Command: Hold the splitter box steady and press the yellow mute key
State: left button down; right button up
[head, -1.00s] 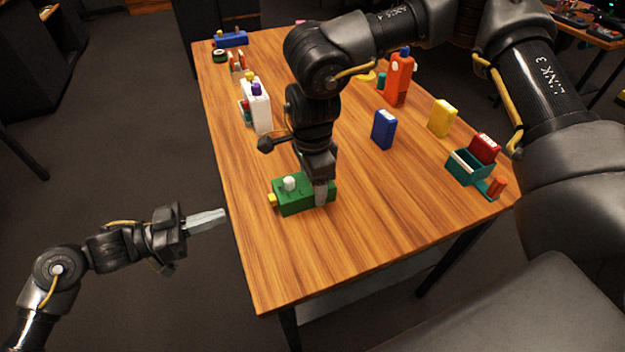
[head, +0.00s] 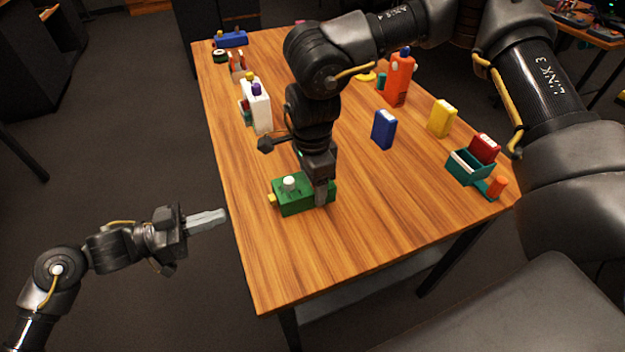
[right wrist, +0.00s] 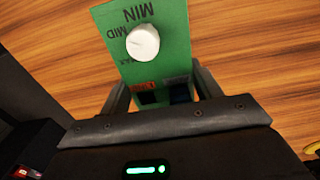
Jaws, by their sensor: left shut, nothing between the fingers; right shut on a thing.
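The splitter box is a green box (head: 291,203) with a white knob (head: 289,184) on top. It rests on the table near its left edge. A yellow key (head: 271,199) sticks out from its left end. My right gripper (head: 321,196) comes down from above and is shut on the box's right part. In the right wrist view the green box (right wrist: 177,55) sits between the fingers, with the white knob (right wrist: 142,42) and MIN, MID and MAX lettering showing. My left gripper (head: 222,216) is shut and empty, off the table's left edge, left of the yellow key and slightly lower in the picture.
The wooden table (head: 290,270) is bare in front of the box. A white bottle-like thing (head: 257,108) stands behind it. A blue box (head: 384,129), a yellow box (head: 442,118) and a teal bin (head: 468,168) stand to the right. An orange thing (head: 398,80) stands farther back.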

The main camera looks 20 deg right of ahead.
aim_at(256, 216)
dwell(0.4)
pick_arm(q)
jog(key=s+d+r+m+t+y, duration=0.1)
jog(key=s+d+m+t+y, duration=0.25)
jog(key=m, duration=0.55)
jog(key=shift+w+a+f+m+t+y, duration=0.1)
jog(key=shift+w+a+m+t+y, duration=0.3)
jog(key=shift+a+m+t+y, duration=0.55)
jog(key=shift+w+a+f+m+t+y, duration=0.1)
jog(key=shift+w+a+m+t+y, duration=0.45)
jog(key=shift+m, duration=0.7)
jog(key=shift+w+a+m+t+y, duration=0.3)
jog(key=shift+a+m+t+y, duration=0.5)
jog(key=shift+m+t, duration=0.25)
jog(key=shift+d, duration=4.4)
jog(key=shift+d, duration=0.2)
jog(key=shift+d, duration=0.25)
